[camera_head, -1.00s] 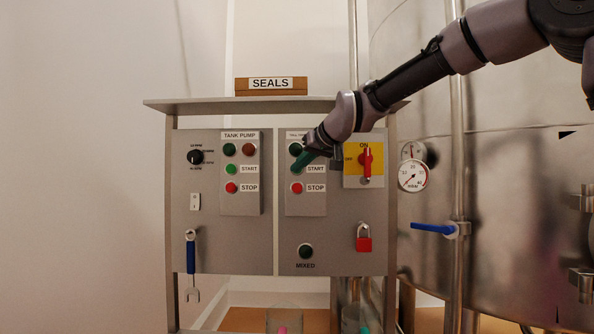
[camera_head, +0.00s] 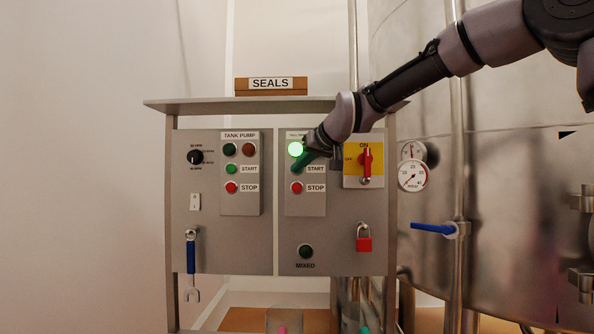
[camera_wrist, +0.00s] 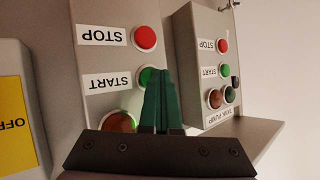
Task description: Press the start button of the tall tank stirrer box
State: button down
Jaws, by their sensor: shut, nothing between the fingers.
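The stirrer box (camera_head: 306,204) is the right of two small grey boxes on the panel; its top label is partly covered by my arm. Its upper left lamp (camera_head: 296,149) glows bright green. Its green start button (camera_wrist: 146,77) shows in the wrist view, partly hidden by my fingertips. Its red stop button (camera_head: 297,188) is below. My gripper (camera_head: 299,168) has green fingers, shut with nothing between them, and its tips are at the start button. In the wrist view the fingers (camera_wrist: 163,80) overlap the button's edge; I cannot tell whether they touch it.
The tank pump box (camera_head: 240,204) stands to the left. A yellow plate with a red switch (camera_head: 366,162) is close on the right. A red padlock (camera_head: 364,243) hangs below it. A shelf (camera_head: 215,106) with a SEALS box (camera_head: 270,85) is above.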

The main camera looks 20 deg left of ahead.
jog(key=shift+s+d, duration=0.2)
jog(key=shift+s, duration=0.6)
jog(key=s, duration=0.2)
jog(key=s+d, duration=0.1)
jog(key=s, duration=0.2)
dwell(0.4)
jog(key=shift+w+d, duration=0.1)
dwell(0.4)
